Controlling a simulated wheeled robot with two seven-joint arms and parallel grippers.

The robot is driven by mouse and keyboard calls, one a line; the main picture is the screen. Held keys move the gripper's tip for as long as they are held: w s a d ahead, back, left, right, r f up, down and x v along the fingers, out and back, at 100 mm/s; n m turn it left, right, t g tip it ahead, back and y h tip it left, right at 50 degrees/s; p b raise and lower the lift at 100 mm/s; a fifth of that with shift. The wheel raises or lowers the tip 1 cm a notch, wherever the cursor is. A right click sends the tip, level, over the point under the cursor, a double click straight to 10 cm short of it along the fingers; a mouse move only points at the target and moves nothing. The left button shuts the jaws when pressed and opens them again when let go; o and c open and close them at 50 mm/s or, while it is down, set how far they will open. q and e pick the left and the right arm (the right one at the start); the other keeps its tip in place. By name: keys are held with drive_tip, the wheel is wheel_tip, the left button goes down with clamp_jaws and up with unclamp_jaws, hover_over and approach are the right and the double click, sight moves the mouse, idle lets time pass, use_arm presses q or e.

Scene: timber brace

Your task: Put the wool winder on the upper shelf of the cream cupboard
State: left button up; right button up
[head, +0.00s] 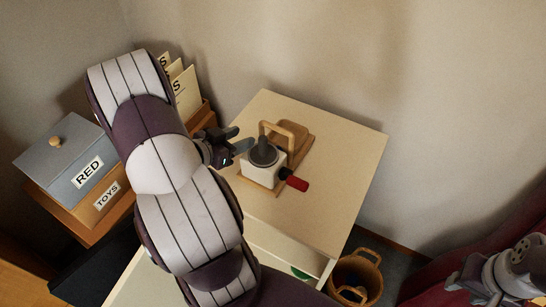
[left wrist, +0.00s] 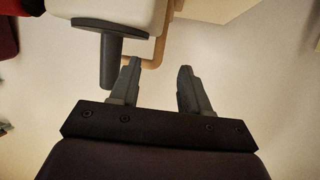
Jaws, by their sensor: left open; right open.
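The wool winder (head: 254,172) stands on top of the cream cupboard (head: 330,150). It has a white body, a dark cone, a wooden loop handle behind and a red grip at its right. My left gripper (head: 243,139) is open at the winder's left, close to the cone and loop. In the left wrist view, the winder's dark cone (left wrist: 112,60) lies left of the open fingers (left wrist: 158,66), and the wooden loop lies just beyond the fingertips. I cannot tell whether they touch. My right gripper (head: 470,284) is open and empty at the lower right, away from the cupboard.
A grey-lidded box marked RED (head: 75,150) and a TOYS box (head: 105,201) stand left, partly behind my left arm. A wicker basket (head: 358,275) stands on the floor right of the cupboard. The cupboard top's right side is clear. Its front is partly hidden by my arm.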

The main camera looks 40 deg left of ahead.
use_arm(q)
drive_tip(key=x, duration=0.6)
drive_tip(key=shift+w+f, duration=0.3)
drive_tip(key=shift+f, duration=0.1)
drive_tip(key=shift+s, duration=0.1)
clamp_jaws()
idle(0.8)
drive_tip(key=shift+r, duration=0.15)
